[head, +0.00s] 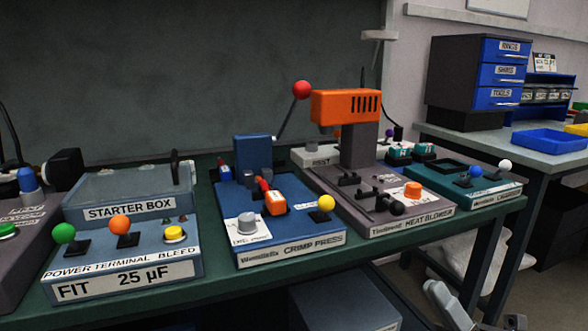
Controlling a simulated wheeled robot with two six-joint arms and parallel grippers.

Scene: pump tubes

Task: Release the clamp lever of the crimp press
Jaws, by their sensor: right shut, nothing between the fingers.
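The crimp press (292,247) is a blue machine in the middle of the bench, with its name on the front edge. A lever with a red ball (302,89) rises from beside its blue column, tilted up and right. A short lever with a yellow ball (326,202) stands at its front right. Which of these is the clamp lever I cannot tell. An orange and red part (272,199) and a grey knob (246,223) sit on its deck. My right gripper (434,289) is shut and empty, low at the bottom right, below the bench edge and away from the press. My left gripper is out of view.
The starter box (128,212), with green, orange and yellow controls, stands left of the press. The orange-headed heat blower (347,107) stands close on its right. A teal unit (486,190) sits at the bench's right end. A grey box (343,306) is under the bench.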

